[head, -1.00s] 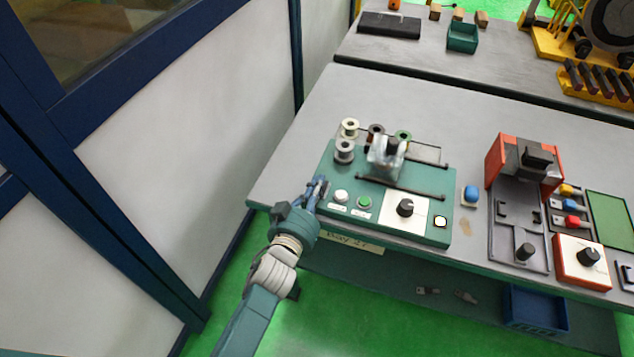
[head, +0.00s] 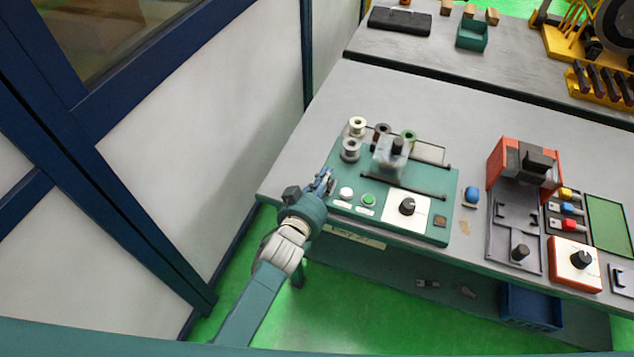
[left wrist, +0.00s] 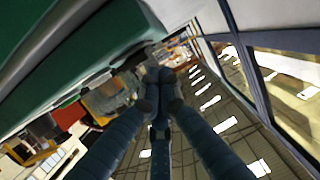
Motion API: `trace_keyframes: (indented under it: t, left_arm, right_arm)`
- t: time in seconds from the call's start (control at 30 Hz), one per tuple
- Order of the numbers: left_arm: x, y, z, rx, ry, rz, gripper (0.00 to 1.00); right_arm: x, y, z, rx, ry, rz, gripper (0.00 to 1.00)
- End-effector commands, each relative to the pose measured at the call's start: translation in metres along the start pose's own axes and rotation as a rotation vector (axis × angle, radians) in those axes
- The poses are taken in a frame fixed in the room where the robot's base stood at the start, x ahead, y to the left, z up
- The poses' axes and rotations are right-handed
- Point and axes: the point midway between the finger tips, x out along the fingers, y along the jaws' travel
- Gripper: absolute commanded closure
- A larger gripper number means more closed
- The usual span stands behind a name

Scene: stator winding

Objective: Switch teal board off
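The teal board (head: 425,231) lies on the grey bench near its left front corner. Along its front are a white button (head: 346,193), a green button (head: 369,199), a black knob (head: 407,206) on a white plate, and a small square lamp (head: 440,221) at right, which is dark. My left gripper (head: 328,180) is at the board's left edge, just left of the white button. I cannot tell whether it touches the board. In the left wrist view its blue fingers (left wrist: 158,78) meet at the tips, with nothing seen between them. My right gripper is out of view.
Several wire spools (head: 351,149) and a clear block (head: 391,156) stand on the board's back part. A blue button (head: 471,196) and an orange-red station (head: 525,165) are to the right. A dark blue-framed wall is close on the left.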

Motion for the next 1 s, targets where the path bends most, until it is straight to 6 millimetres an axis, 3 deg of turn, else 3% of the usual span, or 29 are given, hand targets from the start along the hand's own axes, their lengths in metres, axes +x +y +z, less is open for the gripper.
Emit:
trace_keyframes:
  t: [0.03, 0.13, 0.2, 0.6, 0.8, 1.0]
  left_arm:
    - [-0.001, -0.002, -0.017, 0.001, 0.001, -0.001, 1.00]
    - [0.000, -0.005, -0.037, 0.000, 0.000, -0.002, 1.00]
    - [-0.014, -0.006, -0.025, 0.002, -0.002, -0.002, 1.00]
    - [-0.083, -0.005, -0.038, 0.000, 0.000, -0.001, 1.00]
    - [-0.096, -0.005, -0.041, 0.000, -0.001, -0.001, 1.00]
    - [-0.097, -0.005, -0.042, 0.000, -0.001, -0.001, 1.00]
  right_arm:
    - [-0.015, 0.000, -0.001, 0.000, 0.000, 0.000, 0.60]
    - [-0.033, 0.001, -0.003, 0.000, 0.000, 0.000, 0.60]
    - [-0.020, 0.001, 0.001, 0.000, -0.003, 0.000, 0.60]
    - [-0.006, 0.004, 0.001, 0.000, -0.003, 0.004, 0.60]
    - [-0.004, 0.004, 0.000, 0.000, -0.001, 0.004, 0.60]
    - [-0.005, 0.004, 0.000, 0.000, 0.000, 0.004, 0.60]
